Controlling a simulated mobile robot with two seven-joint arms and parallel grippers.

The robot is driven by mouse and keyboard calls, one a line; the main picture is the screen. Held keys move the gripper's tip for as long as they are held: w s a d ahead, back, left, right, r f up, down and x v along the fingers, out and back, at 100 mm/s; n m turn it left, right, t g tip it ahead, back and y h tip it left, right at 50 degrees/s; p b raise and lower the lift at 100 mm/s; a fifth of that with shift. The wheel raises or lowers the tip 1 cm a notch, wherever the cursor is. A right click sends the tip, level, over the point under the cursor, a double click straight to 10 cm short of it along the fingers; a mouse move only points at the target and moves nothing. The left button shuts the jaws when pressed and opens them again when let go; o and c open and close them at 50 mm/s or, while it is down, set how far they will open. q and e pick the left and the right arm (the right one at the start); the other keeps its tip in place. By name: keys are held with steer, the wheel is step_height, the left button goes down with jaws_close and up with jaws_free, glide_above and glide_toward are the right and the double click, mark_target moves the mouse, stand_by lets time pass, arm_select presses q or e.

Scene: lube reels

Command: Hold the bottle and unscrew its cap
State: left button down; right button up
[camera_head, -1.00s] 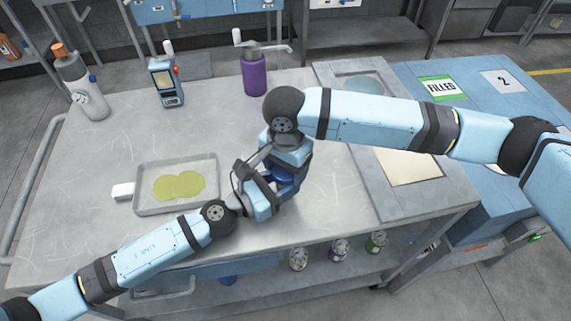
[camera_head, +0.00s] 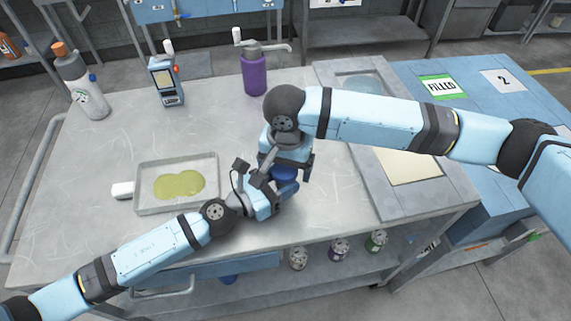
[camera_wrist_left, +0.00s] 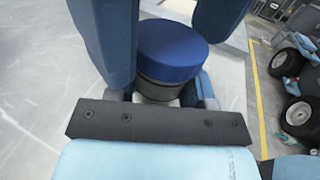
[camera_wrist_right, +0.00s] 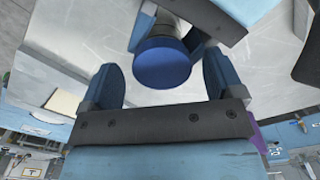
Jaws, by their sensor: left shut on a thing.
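The bottle's round blue cap (camera_head: 286,173) shows between my two grippers in the head view; the bottle's body is mostly hidden. In the left wrist view the blue cap (camera_wrist_left: 172,50) sits above a dark grey band, between the fingers. My left gripper (camera_head: 272,190) is shut on the bottle from the left. My right gripper (camera_head: 290,162) is over the cap. In the right wrist view the cap (camera_wrist_right: 162,63) lies between my right gripper's open fingers (camera_wrist_right: 162,80), with a gap on each side.
A metal tray (camera_head: 145,207) with a yellow-green puddle lies left on the workbench (camera_head: 120,140). A grey bottle (camera_head: 80,85), a handheld device (camera_head: 166,82) and a purple pump bottle (camera_head: 255,75) stand at the back. A blue surface with a FILLED sign (camera_head: 440,87) is right.

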mark_target(285, 169)
arm_select(q)
steer(key=shift+s, duration=0.1)
arm_select(e)
steer(key=shift+a, duration=0.1)
step_height(285, 169, up, 4)
steer(key=shift+r, duration=0.25)
step_height(285, 169, up, 3)
steer(key=shift+r+n, duration=0.2)
steer(key=shift+n, duration=0.4)
steer(key=shift+f, duration=3.9)
